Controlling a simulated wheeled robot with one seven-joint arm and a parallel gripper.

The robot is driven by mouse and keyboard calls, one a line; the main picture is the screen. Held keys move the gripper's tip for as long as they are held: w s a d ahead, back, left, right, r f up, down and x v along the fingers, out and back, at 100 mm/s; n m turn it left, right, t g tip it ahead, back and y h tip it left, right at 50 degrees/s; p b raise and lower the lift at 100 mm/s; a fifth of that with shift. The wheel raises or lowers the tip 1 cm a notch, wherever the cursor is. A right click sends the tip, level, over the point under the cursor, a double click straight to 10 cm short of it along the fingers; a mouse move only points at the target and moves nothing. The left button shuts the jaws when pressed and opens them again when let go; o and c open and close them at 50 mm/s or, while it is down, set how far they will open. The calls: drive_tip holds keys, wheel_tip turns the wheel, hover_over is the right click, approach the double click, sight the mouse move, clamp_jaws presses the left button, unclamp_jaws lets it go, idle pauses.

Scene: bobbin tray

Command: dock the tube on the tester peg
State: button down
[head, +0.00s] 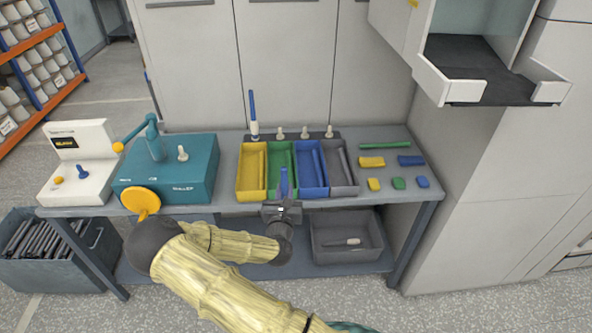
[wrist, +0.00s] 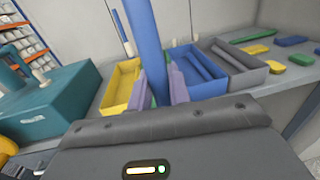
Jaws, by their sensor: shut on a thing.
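My gripper (head: 284,190) is shut on a blue tube (head: 284,179), held roughly upright in front of the green and blue bins. In the wrist view the tube (wrist: 145,38) rises between the two purple fingers (wrist: 158,82), leaning slightly; its lower end is hidden by the gripper body. A white device with a dark display (head: 72,143), which looks like the tester, stands at the bench's far left. A short blue peg (head: 82,171) stands on its base, bare and well left of my gripper. The display's text is too small to read.
A teal machine (head: 190,172) with a crank and a pale peg (head: 182,153) stands between the white device and the bins. Behind the yellow bin (head: 243,188), another tall blue tube (head: 252,104) stands on a peg rack. Coloured blocks (head: 372,162) lie at right.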

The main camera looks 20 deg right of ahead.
drive_tip(key=s+a+f+n+y, duration=0.2)
drive_tip(key=s+f+y, duration=0.1)
drive_tip(key=f, duration=0.2)
drive_tip(key=s+a+f+n+t+y, duration=0.1)
drive_tip(key=s+a+f+n+y, duration=0.1)
drive_tip(key=f+y, duration=0.2)
drive_tip(key=shift+s+a+f+n, duration=0.3)
drive_tip(key=shift+s+a+f, duration=0.1)
drive_tip(key=shift+f, duration=0.35)
